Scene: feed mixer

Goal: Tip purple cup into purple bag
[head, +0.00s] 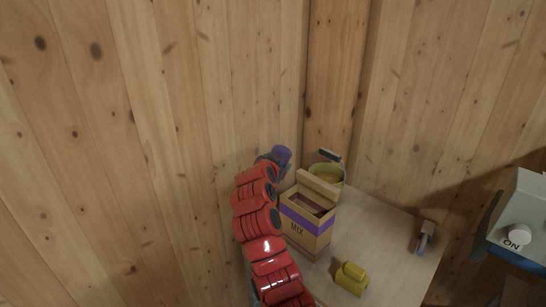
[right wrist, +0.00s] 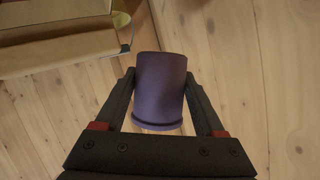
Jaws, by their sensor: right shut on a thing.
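The purple cup (head: 282,155) is held up near the wall, at the back left of the table. My right gripper (head: 268,159) is shut on it. In the right wrist view the cup (right wrist: 160,88) sits between the two dark fingers of this gripper (right wrist: 163,100); its inside is hidden. The purple bag is a brown bag (head: 305,228) with a purple band and the word MIX. It stands upright with its top open, to the right of and nearer than the cup. The cup is apart from the bag. My left gripper is not in view.
A yellow-green bucket (head: 328,173) with brownish contents stands behind the bag. A yellow object (head: 351,278) lies at the table's front and a grey tool (head: 425,237) at its right. A grey box with an ON knob (head: 518,236) is at far right. Wooden walls close off the back.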

